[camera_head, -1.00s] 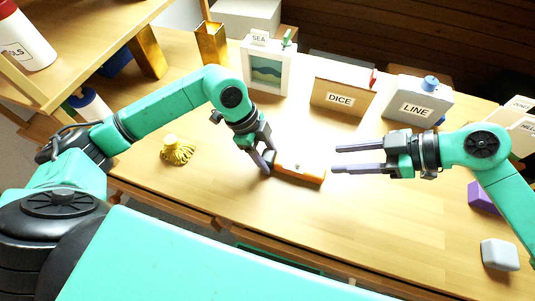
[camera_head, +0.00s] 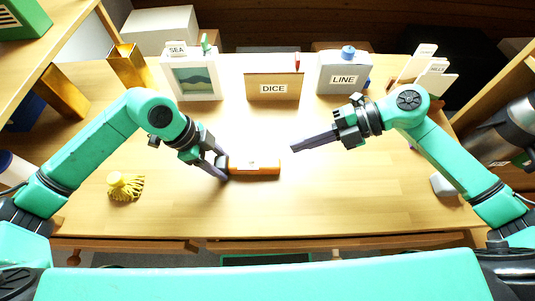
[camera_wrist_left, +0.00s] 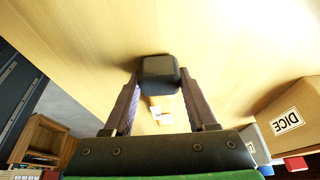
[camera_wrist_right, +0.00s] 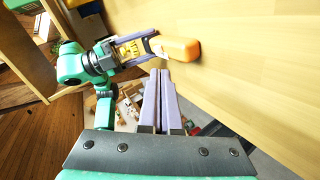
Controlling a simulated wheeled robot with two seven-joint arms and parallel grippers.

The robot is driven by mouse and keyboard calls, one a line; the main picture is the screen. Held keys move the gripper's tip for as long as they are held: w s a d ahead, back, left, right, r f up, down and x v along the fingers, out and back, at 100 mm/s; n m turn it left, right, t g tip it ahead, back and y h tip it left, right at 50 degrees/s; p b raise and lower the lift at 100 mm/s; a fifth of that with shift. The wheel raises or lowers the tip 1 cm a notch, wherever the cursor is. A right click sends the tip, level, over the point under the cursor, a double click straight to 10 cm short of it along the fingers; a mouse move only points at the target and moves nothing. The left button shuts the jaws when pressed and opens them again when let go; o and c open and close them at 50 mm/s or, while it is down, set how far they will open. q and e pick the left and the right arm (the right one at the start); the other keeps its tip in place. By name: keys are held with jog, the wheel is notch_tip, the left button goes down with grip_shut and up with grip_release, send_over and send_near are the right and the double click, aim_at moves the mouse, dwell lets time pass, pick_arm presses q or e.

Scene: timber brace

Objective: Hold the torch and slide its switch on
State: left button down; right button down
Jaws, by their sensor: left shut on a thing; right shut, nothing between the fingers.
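The torch (camera_head: 256,171) has an orange body and a dark head, and lies along the wooden table in the middle of the head view. A small pale switch plate sits on its upper side. My left gripper (camera_head: 221,172) is shut on the torch at its dark head, which shows between the fingers in the left wrist view (camera_wrist_left: 159,75). My right gripper (camera_head: 294,148) is shut and empty, its fingertips just right of and above the torch's orange end. In the right wrist view the orange body (camera_wrist_right: 178,47) lies beyond the closed fingers (camera_wrist_right: 163,75).
Behind stand a picture box marked SEA (camera_head: 193,78), a DICE box (camera_head: 273,86) and a LINE box (camera_head: 343,79). A yellow tasselled thing (camera_head: 125,186) lies at left. The table front is clear.

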aim_at(254, 159)
jog(key=d+n, duration=0.1)
jog(key=n, duration=0.2)
jog(key=d+f+n+y, duration=0.1)
jog(key=n, duration=0.7)
jog(key=shift+d+f, duration=0.15)
jog(key=shift+d, duration=0.25)
jog(key=n, duration=0.1)
jog(key=d+n, duration=0.1)
jog(key=n, duration=0.1)
jog(key=n+y, duration=0.1)
jog(key=n, duration=0.1)
jog(key=shift+s+d+f, duration=0.1)
jog(key=shift+d+f, duration=0.2)
jog(key=n, duration=0.1)
jog(key=d+n, duration=0.1)
jog(key=n, duration=0.1)
jog(key=n+t, duration=0.1)
jog(key=n, duration=0.1)
jog(key=shift+s+d+f+y, duration=0.1)
jog(key=shift+d+f+y, duration=0.2)
jog(key=shift+y, duration=0.1)
jog(key=shift+n, duration=0.4)
jog(key=x, duration=0.9)
jog(key=r+x, duration=0.1)
jog(key=x, duration=0.3)
jog(key=shift+a, duration=0.55)
